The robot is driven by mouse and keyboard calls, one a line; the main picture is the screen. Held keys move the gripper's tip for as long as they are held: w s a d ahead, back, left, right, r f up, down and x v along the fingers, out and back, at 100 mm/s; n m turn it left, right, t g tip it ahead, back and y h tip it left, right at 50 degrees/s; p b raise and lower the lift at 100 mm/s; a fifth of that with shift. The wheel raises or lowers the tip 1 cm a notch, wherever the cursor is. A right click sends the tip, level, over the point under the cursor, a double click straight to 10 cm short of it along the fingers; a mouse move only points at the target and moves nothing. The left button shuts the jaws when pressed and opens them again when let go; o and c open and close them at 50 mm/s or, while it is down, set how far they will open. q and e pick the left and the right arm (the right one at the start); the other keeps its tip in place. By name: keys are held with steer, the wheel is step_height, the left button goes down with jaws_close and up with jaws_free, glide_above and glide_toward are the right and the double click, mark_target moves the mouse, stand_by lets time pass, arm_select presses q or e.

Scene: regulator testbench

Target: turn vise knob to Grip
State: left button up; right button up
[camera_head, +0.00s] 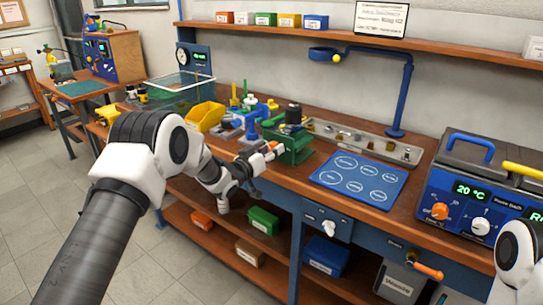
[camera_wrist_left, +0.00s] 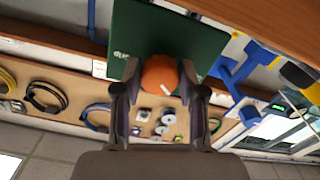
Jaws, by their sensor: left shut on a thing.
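The green vise (camera_head: 290,146) stands at the front edge of the workbench. Its orange knob (camera_head: 268,147) faces the front left. My left gripper (camera_head: 262,155) reaches it from the left and is shut on the knob. In the left wrist view the round orange knob (camera_wrist_left: 159,74) sits between the two fingertips (camera_wrist_left: 160,82), with a small white mark at its lower right. The vise's green face (camera_wrist_left: 150,28) lies behind it, with small pale lettering at its left, too small to read. My right gripper is not in view.
A blue mat with white circles (camera_head: 360,180) lies right of the vise. A blue control box (camera_head: 468,200) stands farther right. Behind the vise lies a metal tray (camera_head: 368,143). A yellow bin (camera_head: 207,115) and a clear box (camera_head: 180,88) stand to the left.

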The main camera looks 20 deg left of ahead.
arm_select(q)
steer(key=m+b, duration=0.2)
steer(key=m, duration=0.1)
steer(key=shift+f+m, duration=0.3)
steer(key=m+b, duration=0.2)
steer(key=m, duration=0.2)
steer(key=shift+a+m+b, duration=0.1)
steer(key=shift+m+b, duration=0.2)
steer(key=shift+b, duration=0.1)
steer(key=m+b, duration=0.3)
steer(key=m, duration=0.1)
steer(key=m+b, duration=0.3)
steer(key=m, duration=0.1)
steer(key=m+b, duration=0.9)
steer(key=shift+f, duration=0.1)
steer(key=shift+r+m+b, duration=0.2)
steer(key=shift+m+b, duration=1.2)
steer(key=shift+b, duration=0.15)
steer(key=o, duration=1.1)
steer(key=shift+r, duration=0.1)
steer(key=shift+o, duration=0.2)
